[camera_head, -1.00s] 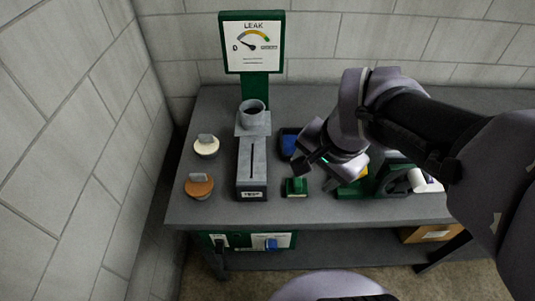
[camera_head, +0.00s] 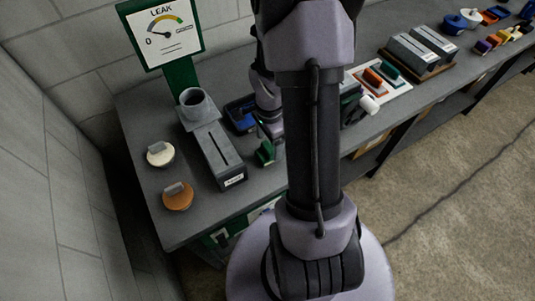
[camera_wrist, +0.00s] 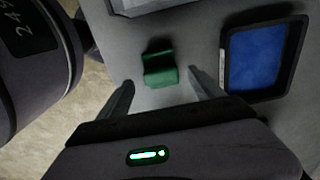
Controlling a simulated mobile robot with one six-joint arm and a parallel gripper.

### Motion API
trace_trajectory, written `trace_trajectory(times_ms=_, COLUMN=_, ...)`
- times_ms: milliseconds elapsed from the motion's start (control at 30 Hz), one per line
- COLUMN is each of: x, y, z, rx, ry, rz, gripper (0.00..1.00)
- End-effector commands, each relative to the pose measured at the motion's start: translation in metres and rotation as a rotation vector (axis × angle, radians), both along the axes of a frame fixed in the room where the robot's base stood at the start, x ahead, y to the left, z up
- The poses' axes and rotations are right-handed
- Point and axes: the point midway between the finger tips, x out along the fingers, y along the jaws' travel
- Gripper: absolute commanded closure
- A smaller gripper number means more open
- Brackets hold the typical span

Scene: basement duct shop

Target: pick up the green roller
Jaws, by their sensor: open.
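A small green piece (camera_head: 265,153), which I take for the green roller, sits on the grey bench just right of the slotted grey box. In the wrist view the green piece (camera_wrist: 160,68) lies ahead of my gripper (camera_wrist: 161,88), roughly between the lines of its two fingers and apart from both. Its top looks stepped or saddle-shaped. My gripper (camera_head: 266,137) is open and empty, low over the bench close to the green piece. My arm hides part of the bench to the right.
The slotted grey box (camera_head: 220,158) stands close on the left, the dark tray with a blue inside (camera_head: 240,114) just behind. Cream (camera_head: 160,153) and orange (camera_head: 177,195) knobs are further left. A white board (camera_head: 396,92) with orange and green tools lies right.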

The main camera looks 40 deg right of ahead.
Motion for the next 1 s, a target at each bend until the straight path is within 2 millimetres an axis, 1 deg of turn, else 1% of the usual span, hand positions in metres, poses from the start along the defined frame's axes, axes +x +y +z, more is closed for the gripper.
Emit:
trace_trajectory(times_ms=67, x=0.0, y=0.0, z=-0.011, rx=0.001, ry=0.002, rz=0.0, gripper=0.24)
trace_trajectory(times_ms=200, x=0.001, y=0.0, z=-0.041, rx=0.001, ry=0.002, rz=-0.001, gripper=0.24)
trace_trajectory(times_ms=300, x=0.001, y=0.0, z=-0.053, rx=0.0, ry=0.002, rz=0.0, gripper=0.24)
trace_trajectory(times_ms=367, x=0.001, y=0.0, z=-0.056, rx=0.0, ry=0.001, rz=0.0, gripper=0.24)
trace_trajectory(times_ms=533, x=0.001, y=0.0, z=-0.055, rx=0.0, ry=0.0, rz=0.0, gripper=0.24)
trace_trajectory(times_ms=567, x=0.001, y=0.0, z=-0.055, rx=0.0, ry=0.0, rz=0.0, gripper=0.28)
trace_trajectory(times_ms=600, x=0.001, y=0.0, z=-0.055, rx=0.0, ry=0.0, rz=0.0, gripper=0.35)
trace_trajectory(times_ms=667, x=0.001, y=0.0, z=-0.055, rx=0.0, ry=0.0, rz=0.0, gripper=0.47)
trace_trajectory(times_ms=700, x=0.001, y=0.0, z=-0.055, rx=0.0, ry=0.0, rz=0.0, gripper=0.55)
trace_trajectory(times_ms=767, x=0.001, y=0.0, z=-0.055, rx=0.0, ry=0.0, rz=0.0, gripper=0.67)
trace_trajectory(times_ms=800, x=0.001, y=0.0, z=-0.055, rx=0.0, ry=0.0, rz=0.0, gripper=0.75)
trace_trajectory(times_ms=900, x=0.001, y=0.0, z=-0.055, rx=0.0, ry=0.0, rz=0.0, gripper=0.94)
trace_trajectory(times_ms=1000, x=0.001, y=0.0, z=-0.054, rx=0.0, ry=0.0, rz=0.0, gripper=0.94)
